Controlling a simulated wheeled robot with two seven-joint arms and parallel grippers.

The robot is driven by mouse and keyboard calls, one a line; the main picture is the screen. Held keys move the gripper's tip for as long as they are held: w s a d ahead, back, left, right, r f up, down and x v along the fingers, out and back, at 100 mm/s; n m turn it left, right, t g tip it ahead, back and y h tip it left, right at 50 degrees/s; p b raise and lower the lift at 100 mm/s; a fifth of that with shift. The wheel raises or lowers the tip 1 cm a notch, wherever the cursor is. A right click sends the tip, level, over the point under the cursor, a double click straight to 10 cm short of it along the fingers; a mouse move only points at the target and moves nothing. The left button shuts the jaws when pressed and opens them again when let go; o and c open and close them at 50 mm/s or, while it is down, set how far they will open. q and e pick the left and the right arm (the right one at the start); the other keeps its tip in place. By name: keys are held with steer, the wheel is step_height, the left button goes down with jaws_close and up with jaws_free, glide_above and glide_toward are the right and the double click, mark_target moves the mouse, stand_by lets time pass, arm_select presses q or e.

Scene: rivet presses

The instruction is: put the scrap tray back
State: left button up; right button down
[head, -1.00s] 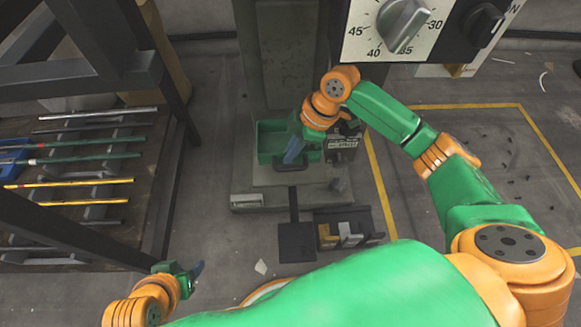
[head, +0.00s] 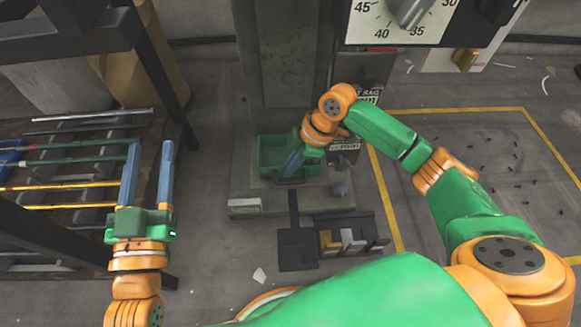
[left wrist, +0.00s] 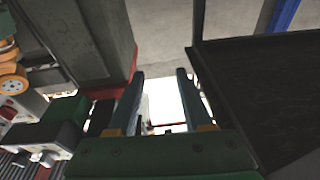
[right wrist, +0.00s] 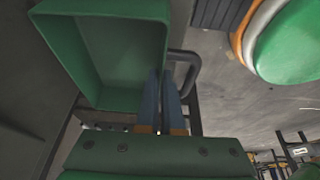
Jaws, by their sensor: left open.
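The scrap tray (head: 272,143) is an open green box with a dark loop handle (head: 291,182) on its front. It sits on the grey press base, against the column, and looks empty. My right gripper (head: 294,163) points down at its handle. In the right wrist view the tray (right wrist: 120,50) is close and the fingers (right wrist: 170,75) lie nearly together on the handle (right wrist: 190,62); part of the grip is hidden. My left gripper (head: 150,146) is open and empty, at the left near the rod rack; its fingers also show in the left wrist view (left wrist: 160,76).
A rack with coloured rods (head: 70,187) and a dark frame stand at the left. A dark pedal (head: 298,248) and a small compartment box (head: 345,238) lie before the press. A dial panel (head: 400,22) overhangs at the top. Yellow floor lines (head: 385,195) mark the right.

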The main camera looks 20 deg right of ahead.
steer(key=shift+w+f, duration=0.1)
steer(key=shift+f, duration=0.05)
arm_select(q)
steer(key=r, duration=0.1)
steer(key=r+t, duration=0.1)
steer(key=shift+s+d+r+h, duration=0.1)
steer(key=shift+s+r+h, duration=0.3)
arm_select(e)
steer(key=c, duration=1.4)
jaws_free()
steer(key=o, duration=0.3)
steer(key=shift+o, duration=0.2)
